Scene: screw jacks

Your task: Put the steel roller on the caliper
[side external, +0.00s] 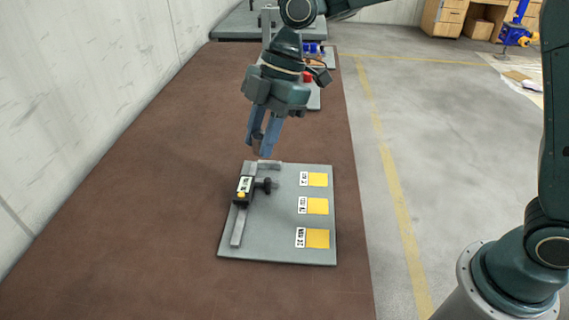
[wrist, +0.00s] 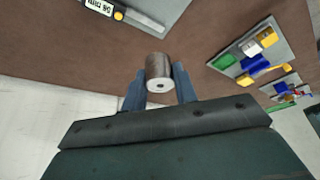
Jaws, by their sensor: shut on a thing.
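My gripper (side external: 264,143) is shut on the steel roller. In the wrist view the steel roller (wrist: 159,69) is a short grey-brown cylinder with a pale end face and a small dark hole, held between the two blue fingers of my gripper (wrist: 160,86). In the side view the roller (side external: 258,147) is small and partly hidden by the fingers. The caliper (side external: 238,222) lies on a grey board just below and nearer the camera than my gripper. The wrist view shows part of the caliper (wrist: 140,17) with a "56 mm" readout.
The grey board (side external: 275,247) also bears several yellow squares (side external: 317,206) with white labels. Farther back, another board holds coloured blocks (wrist: 252,48). The brown table (side external: 160,190) is clear left of the board; a pale wall (side external: 90,80) runs along that side.

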